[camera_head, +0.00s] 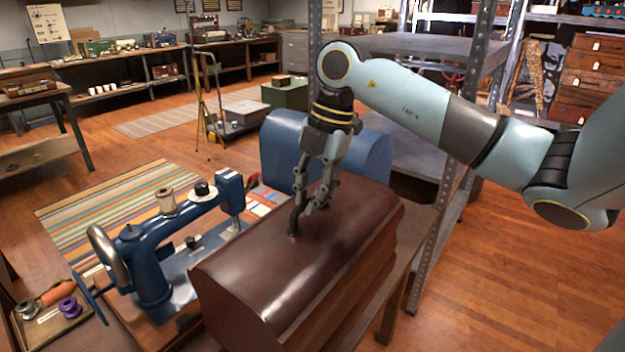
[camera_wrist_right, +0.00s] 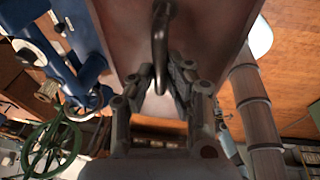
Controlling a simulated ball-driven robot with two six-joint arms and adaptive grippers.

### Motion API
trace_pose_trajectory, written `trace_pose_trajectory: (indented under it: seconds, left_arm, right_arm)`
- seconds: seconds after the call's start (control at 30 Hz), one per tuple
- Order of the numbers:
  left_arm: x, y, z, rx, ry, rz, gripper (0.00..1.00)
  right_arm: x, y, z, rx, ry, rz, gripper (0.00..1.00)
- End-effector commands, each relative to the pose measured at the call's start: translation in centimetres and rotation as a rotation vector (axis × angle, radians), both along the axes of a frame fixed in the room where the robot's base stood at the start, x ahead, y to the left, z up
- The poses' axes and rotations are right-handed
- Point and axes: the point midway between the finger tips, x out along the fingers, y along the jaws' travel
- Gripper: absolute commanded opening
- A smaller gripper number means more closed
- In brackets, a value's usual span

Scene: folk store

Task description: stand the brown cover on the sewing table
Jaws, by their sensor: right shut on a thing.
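The brown cover (camera_head: 300,270) is a long dark wooden case with a rounded top. It is upright beside the sewing machine. My right gripper (camera_head: 308,205) is shut on the handle on its top; the handle (camera_wrist_right: 160,40) also shows in the right wrist view, between the fingers (camera_wrist_right: 170,85). A wooden table (camera_head: 412,228) shows behind and to the right of the cover. The cover hides much of the top, and I cannot tell whether its underside touches it. The blue sewing machine (camera_head: 150,260) stands left of the cover. My left gripper is out of view.
A blue rounded case (camera_head: 285,150) stands just behind the brown cover. A grey metal shelf (camera_head: 440,200) rises close on the right. A small tray (camera_head: 50,318) with thread spools lies at the lower left. A striped rug (camera_head: 110,215) covers floor beyond the machine.

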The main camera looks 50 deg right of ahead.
Motion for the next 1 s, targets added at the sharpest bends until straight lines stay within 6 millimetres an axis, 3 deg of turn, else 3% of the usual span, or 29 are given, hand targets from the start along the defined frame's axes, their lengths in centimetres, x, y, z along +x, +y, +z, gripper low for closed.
trace_pose_trajectory:
  seconds: [0.13, 0.43, 0.47, 0.63, 1.0]
  left_arm:
    - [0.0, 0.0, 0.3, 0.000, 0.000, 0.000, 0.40]
    - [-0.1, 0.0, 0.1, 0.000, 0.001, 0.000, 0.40]
    - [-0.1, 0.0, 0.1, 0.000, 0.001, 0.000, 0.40]
    - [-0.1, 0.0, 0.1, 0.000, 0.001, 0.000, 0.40]
    - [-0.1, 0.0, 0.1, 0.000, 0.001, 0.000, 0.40]
  right_arm:
    - [0.1, 0.1, -1.3, 0.000, -0.004, 0.000, 0.00]
    - [0.1, 0.0, -1.5, 0.000, -0.005, 0.001, 0.00]
    - [0.0, 0.0, -1.7, 0.000, -0.001, 0.000, 0.16]
    - [0.0, 0.0, -1.6, 0.000, -0.001, 0.000, 0.38]
    - [0.0, -0.3, -0.8, -0.004, -0.004, 0.001, 0.38]
